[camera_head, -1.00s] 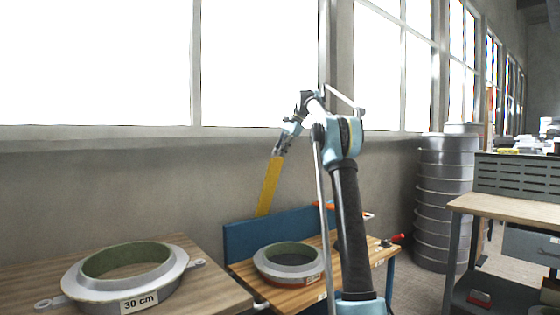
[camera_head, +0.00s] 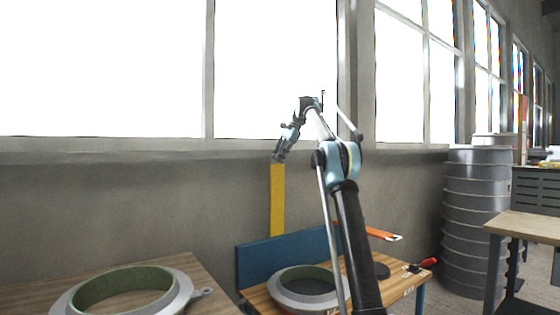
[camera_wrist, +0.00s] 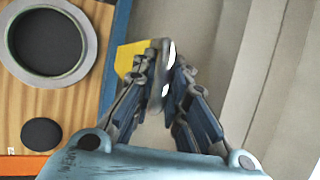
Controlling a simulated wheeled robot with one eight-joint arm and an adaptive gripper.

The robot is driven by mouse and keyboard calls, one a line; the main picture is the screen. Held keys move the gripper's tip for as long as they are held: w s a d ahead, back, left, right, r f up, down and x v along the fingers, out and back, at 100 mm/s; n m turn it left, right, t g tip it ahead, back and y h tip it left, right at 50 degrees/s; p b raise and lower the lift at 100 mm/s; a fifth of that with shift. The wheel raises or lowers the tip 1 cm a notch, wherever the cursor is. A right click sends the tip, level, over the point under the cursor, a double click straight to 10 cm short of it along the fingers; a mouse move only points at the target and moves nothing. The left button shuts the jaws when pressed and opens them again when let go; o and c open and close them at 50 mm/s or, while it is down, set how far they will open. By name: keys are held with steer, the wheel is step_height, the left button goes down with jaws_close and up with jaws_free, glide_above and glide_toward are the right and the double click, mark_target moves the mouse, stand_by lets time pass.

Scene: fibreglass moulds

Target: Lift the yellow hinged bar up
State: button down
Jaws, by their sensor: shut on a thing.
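The yellow bar (camera_head: 277,200) stands close to vertical in the head view, its lower end at the blue back panel (camera_head: 285,257) of the wooden bench. My gripper (camera_head: 278,158) is at the bar's upper end and shut on it. In the wrist view the two fingers of my gripper (camera_wrist: 163,62) close together at the yellow bar (camera_wrist: 130,57), and they hide part of it. The bar's hinge is not clearly visible.
A round mould (camera_head: 305,287) sits on the bench, with a larger ring mould (camera_head: 125,292) on the wooden table to its left. An orange bar (camera_head: 375,232) lies behind my arm. Grey stacked drums (camera_head: 476,215) stand right. A concrete wall and windows are behind.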

steer(key=c, duration=1.7)
jaws_free()
steer(key=shift+a, duration=0.1)
steer(key=shift+o, duration=0.2)
steer(key=shift+r, duration=0.1)
steer(key=shift+w+d+r, duration=0.1)
steer(key=shift+d+r, duration=0.2)
steer(key=shift+r, duration=0.25)
steer(key=d+r, duration=0.1)
steer(key=d, duration=1.2)
steer(key=shift+s+r, duration=0.15)
steer(key=shift+s, duration=0.05)
steer(key=shift+s, duration=0.1)
